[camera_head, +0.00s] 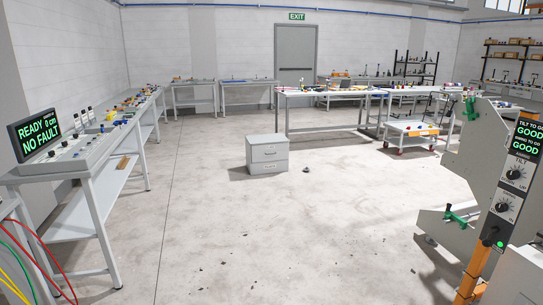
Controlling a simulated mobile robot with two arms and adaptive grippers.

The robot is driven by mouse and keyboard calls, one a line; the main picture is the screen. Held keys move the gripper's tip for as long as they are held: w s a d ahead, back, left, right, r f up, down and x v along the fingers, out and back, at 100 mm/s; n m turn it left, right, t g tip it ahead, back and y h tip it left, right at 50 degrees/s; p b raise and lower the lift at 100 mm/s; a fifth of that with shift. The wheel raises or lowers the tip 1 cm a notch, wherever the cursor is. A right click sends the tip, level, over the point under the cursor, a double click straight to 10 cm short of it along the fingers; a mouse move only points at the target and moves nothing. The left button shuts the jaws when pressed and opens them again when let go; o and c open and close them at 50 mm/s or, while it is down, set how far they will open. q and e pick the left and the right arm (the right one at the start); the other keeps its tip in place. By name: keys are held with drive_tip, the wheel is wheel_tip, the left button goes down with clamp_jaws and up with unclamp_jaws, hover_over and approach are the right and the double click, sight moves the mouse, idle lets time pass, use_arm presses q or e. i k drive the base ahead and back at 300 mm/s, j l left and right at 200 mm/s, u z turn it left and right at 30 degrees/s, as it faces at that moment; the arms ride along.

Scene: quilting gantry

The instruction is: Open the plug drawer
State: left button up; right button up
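A small grey drawer cabinet (281,146) stands on the floor near the middle of the camera_head view. It has an upper drawer (269,152) and a lower drawer (269,167) on its front, each with a small handle. Both drawers look shut. No label is readable on them, so I cannot tell which one, if either, is the plug drawer. Neither of my grippers is in view.
A long bench (97,147) with a READY / NO FAULT display (38,137) runs along the left. A grey machine (483,165) with green clamps and a control panel (517,175) stands at right. Cables hang lower left. The floor before the cabinet is mostly clear, with small debris.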

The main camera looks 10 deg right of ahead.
sight(268, 149)
drive_tip(key=i+l+z, duration=0.2)
drive_tip(key=i, duration=0.2)
drive_tip(key=i+z, duration=0.2)
drive_tip(key=i, duration=0.2)
drive_tip(key=i+l+z, duration=0.1)
drive_tip(key=i+z, duration=0.15)
drive_tip(key=i, duration=5.3)
